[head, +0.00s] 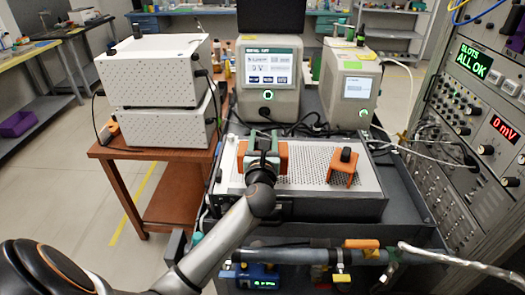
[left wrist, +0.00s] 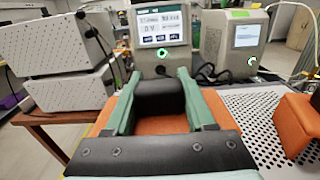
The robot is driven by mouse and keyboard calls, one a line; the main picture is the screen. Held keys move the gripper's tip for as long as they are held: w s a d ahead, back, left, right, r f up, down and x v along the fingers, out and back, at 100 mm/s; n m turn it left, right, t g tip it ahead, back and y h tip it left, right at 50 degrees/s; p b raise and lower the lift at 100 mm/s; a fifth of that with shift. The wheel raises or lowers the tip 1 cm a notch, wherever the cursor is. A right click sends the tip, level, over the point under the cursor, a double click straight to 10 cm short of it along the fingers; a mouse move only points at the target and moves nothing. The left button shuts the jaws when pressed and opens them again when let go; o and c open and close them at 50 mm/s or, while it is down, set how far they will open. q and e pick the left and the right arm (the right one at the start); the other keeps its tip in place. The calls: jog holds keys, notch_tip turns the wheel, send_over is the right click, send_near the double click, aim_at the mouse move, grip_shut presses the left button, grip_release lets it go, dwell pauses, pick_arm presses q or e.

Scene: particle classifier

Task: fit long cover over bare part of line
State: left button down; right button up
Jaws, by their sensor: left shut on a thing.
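The long cover (head: 282,157) is orange with a black knob on top and sits at the left of a perforated metal plate, mostly hidden by my left gripper. My left gripper (head: 263,148) is shut on that knob. In the left wrist view the green fingers (left wrist: 160,95) stand on both sides of the black knob, with the orange cover (left wrist: 160,125) below. The line (head: 300,256) is a blue-grey pipe running across the front, below the plate. I cannot tell exactly which part of it is bare. My right gripper is not in view.
A shorter orange cover (head: 343,168) with a black knob stands on the right of the perforated plate (head: 310,160). Two instruments with screens stand behind, and white boxes (head: 155,70) at left. A control rack (head: 480,120) borders the right. Orange and yellow valve handles sit on the line.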

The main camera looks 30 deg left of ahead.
pick_arm(q)
jog(key=shift+w+a+f+b, duration=0.1)
jog(key=shift+a+f+b, duration=0.05)
jog(key=shift+f, duration=0.55)
jog(key=shift+w+a+f+b, duration=0.1)
jog(key=shift+w+f+b, duration=0.1)
jog(key=shift+f, duration=0.5)
jog(key=shift+w+a+f+b, duration=0.1)
jog(key=shift+a+f+b, duration=0.05)
jog(key=shift+f, duration=0.55)
jog(key=shift+s, duration=0.1)
jog(key=shift+f, duration=0.15)
jog(key=shift+c, duration=1.2)
grip_release()
